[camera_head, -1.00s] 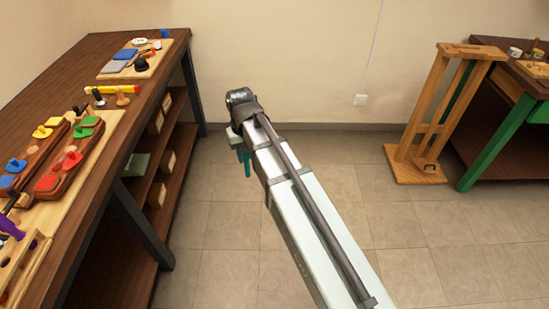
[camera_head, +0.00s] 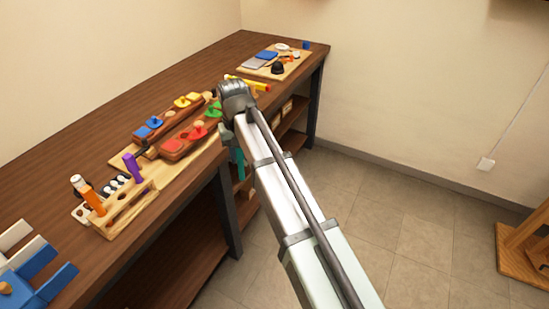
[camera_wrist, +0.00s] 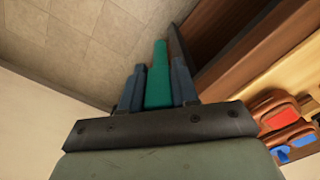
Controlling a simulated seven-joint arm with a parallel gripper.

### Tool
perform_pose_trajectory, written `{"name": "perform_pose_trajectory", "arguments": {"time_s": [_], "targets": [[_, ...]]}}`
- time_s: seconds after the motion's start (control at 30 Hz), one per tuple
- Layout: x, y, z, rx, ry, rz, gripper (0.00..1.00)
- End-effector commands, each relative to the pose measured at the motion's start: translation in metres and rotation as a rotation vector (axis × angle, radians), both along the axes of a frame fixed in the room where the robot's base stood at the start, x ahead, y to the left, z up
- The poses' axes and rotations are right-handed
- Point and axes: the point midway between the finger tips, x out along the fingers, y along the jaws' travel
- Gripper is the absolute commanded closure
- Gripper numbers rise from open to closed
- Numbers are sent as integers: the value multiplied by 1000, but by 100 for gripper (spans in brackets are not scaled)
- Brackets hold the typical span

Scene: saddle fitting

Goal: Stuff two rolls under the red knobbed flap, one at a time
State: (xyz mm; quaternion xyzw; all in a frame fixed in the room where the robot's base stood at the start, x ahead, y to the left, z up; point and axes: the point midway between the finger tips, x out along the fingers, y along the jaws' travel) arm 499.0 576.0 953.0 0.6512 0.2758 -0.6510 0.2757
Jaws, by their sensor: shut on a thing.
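My gripper (camera_wrist: 158,92) is shut on a teal-green roll (camera_wrist: 158,70), which sticks out between the two blue-grey fingers in the wrist view. In the head view the teal roll (camera_head: 238,162) hangs just off the bench's front edge, beside my arm. The red knobbed flap (camera_head: 197,132) lies on a brown wooden block on the bench, left of my gripper. It also shows at the right of the wrist view (camera_wrist: 280,117). Whether anything lies under the flap cannot be seen.
Blue (camera_head: 149,127), yellow (camera_head: 185,100) and green (camera_head: 214,109) knobbed flaps sit near the red one. A wooden rack (camera_head: 122,215) with orange and purple upright pieces stands in front. A board (camera_head: 262,70) with small items lies at the back.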

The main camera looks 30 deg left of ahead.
Motion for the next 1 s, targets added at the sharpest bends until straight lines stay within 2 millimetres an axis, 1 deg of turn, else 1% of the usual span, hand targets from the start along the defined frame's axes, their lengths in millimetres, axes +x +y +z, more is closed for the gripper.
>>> {"name": "perform_pose_trajectory", "arguments": {"time_s": [0.03,0.17,0.27,0.3,0.57,0.6,0.67,0.7,0.77,0.8,0.87,0.9,0.97,1.0], "targets": [[-12,18,7,1,-1,25,92],[-44,54,20,1,-1,81,92],[-67,84,31,1,-1,128,92],[-76,97,36,1,-1,150,92],[-123,186,64,0,0,303,92],[-131,200,68,0,0,330,92],[-142,219,74,0,0,368,92],[-152,231,78,0,0,396,92],[-167,248,83,0,0,438,92],[-178,258,86,0,0,469,92],[-199,269,89,0,0,515,92],[-212,275,91,0,0,547,92],[-234,280,93,1,-1,592,92],[-249,283,95,1,-1,622,92]]}}
